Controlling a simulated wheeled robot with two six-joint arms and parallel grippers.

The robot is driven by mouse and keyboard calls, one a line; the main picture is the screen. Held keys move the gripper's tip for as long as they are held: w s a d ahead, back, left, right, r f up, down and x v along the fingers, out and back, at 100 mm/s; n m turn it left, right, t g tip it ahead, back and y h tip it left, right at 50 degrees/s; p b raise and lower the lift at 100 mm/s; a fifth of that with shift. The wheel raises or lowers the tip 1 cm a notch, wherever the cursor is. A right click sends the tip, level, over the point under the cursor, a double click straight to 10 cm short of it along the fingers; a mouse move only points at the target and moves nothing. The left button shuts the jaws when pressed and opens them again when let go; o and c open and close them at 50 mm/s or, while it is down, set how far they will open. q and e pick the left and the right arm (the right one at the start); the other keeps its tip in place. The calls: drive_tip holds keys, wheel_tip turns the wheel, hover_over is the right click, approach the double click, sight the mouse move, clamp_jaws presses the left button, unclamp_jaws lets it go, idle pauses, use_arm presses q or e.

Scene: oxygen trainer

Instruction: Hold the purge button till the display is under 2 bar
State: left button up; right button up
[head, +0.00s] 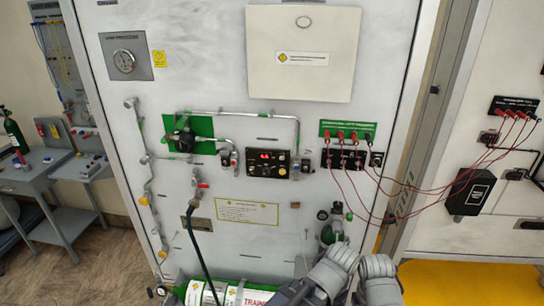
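The display unit (269,163) is a black box with small lit red digits in the middle of the white panel. The digits are too small to read. Which part is the purge button I cannot tell. A green and black valve fitting (328,234) sits low on the panel, just above my gripper. At the bottom, two grey ridged finger parts of what looks like my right gripper (358,264) point up towards the panel. They sit below the fitting, and contact is not visible. Whether they are open or shut is unclear. I cannot make out a separate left gripper.
A dark hose (191,238) hangs at the panel's left. Red leads (425,187) droop from the sockets towards the right panel.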

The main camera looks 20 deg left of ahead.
clamp_jaws()
idle(0.3)
idle(1.4)
